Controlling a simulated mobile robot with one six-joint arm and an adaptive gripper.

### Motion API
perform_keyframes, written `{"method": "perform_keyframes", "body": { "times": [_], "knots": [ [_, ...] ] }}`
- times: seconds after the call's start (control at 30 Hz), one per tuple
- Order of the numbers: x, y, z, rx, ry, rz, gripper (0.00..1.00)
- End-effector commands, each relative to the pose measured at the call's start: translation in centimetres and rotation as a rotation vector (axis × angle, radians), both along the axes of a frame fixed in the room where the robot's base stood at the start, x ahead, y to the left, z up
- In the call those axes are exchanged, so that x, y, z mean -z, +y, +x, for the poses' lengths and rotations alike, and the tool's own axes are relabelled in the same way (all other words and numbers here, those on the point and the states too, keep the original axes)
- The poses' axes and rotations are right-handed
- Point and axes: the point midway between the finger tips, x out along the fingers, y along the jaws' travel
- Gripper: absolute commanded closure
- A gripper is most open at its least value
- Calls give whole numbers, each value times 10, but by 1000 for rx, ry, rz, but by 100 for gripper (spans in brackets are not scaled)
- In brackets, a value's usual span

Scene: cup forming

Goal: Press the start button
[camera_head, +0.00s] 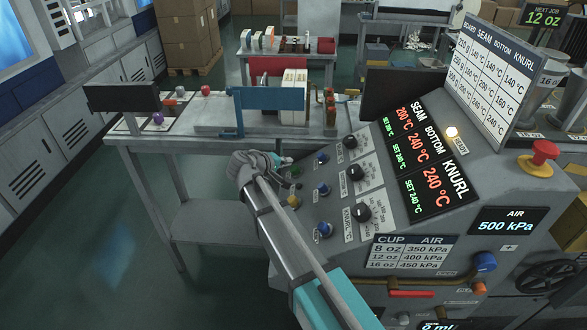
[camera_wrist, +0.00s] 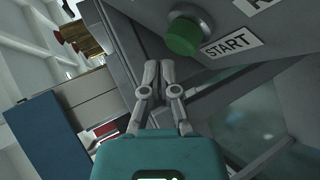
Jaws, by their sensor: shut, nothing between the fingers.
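The green round start button (camera_wrist: 184,36) sits on a grey panel in the wrist view, with a white START label (camera_wrist: 229,44) beside it. My gripper (camera_wrist: 159,68) is shut and empty. Its fingertips lie below and left of the button in the picture and appear apart from it. In the head view my gripper (camera_head: 284,160) is at the left edge of the sloped control panel (camera_head: 385,225), partly hidden by my own wrist. The start button is hard to make out there.
Black knobs (camera_head: 361,212) and blue buttons (camera_head: 323,230) sit on the panel close to my arm. A red mushroom button (camera_head: 543,151) is at the right, and the READY lamp (camera_head: 452,131) is lit. A workbench (camera_head: 190,127) stands behind. The floor at left is clear.

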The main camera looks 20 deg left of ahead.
Motion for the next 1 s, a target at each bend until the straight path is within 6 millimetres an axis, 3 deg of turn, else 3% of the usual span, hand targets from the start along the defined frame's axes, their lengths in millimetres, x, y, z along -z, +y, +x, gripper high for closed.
{"method": "perform_keyframes", "body": {
  "times": [1.0],
  "knots": [
    [7,-4,0,-1,0,0,100]
  ]
}}
